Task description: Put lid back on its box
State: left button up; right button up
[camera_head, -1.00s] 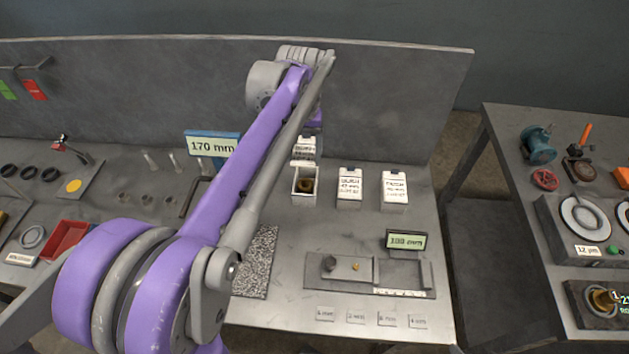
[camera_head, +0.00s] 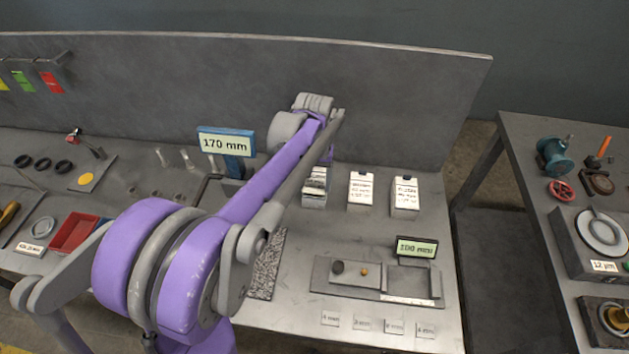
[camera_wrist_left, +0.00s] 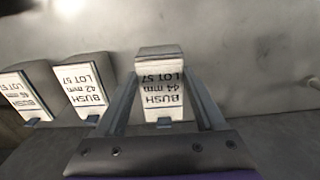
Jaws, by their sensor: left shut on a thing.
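My left gripper (camera_wrist_left: 163,80) is shut on the white-labelled lid (camera_wrist_left: 162,98), which reads BUSH 44 mm LOT 57; a finger lies along each side. In the head view the lid (camera_head: 315,182) is at the top of the small box (camera_head: 313,202), the leftmost of a row of three. I cannot tell whether it is fully seated. My arm covers part of the lid, and the box's inside is hidden. My right gripper is not in view.
Two other labelled, closed boxes (camera_head: 360,190) (camera_head: 405,196) stand to the right. A 170 mm display (camera_head: 226,142) stands left of the arm. A fixture (camera_head: 330,288) and a 100 mm display (camera_head: 416,247) lie in front. A back panel (camera_head: 400,100) rises behind.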

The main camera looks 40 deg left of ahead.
aim_at(315, 187)
pick_arm(q)
jog(key=shift+f, duration=0.45)
jog(key=shift+s+f+b, duration=0.1)
jog(key=shift+f+b, duration=0.05)
jog(key=shift+b, duration=0.2)
jog(key=o, duration=1.3)
jog(key=shift+r, duration=0.2)
notch_tip(315, 187, up, 13)
jog(key=p, duration=0.2)
jog(key=shift+d+f, duration=0.1)
jog(key=s+d+f+m+t+p, duration=0.2)
jog(key=s+d+f+m, duration=0.1)
jog(key=s+d, duration=0.4)
jog(key=s+d+f+m+t+p, duration=0.2)
jog(key=s+d+f+t, duration=0.1)
jog(key=s+d+f, duration=0.2)
jog(key=s+d, duration=0.2)
jog(key=d, duration=0.1)
jog(key=shift+s+f+m, duration=0.2)
jog(key=shift+f+m, duration=0.05)
jog(key=shift+m, duration=0.15)
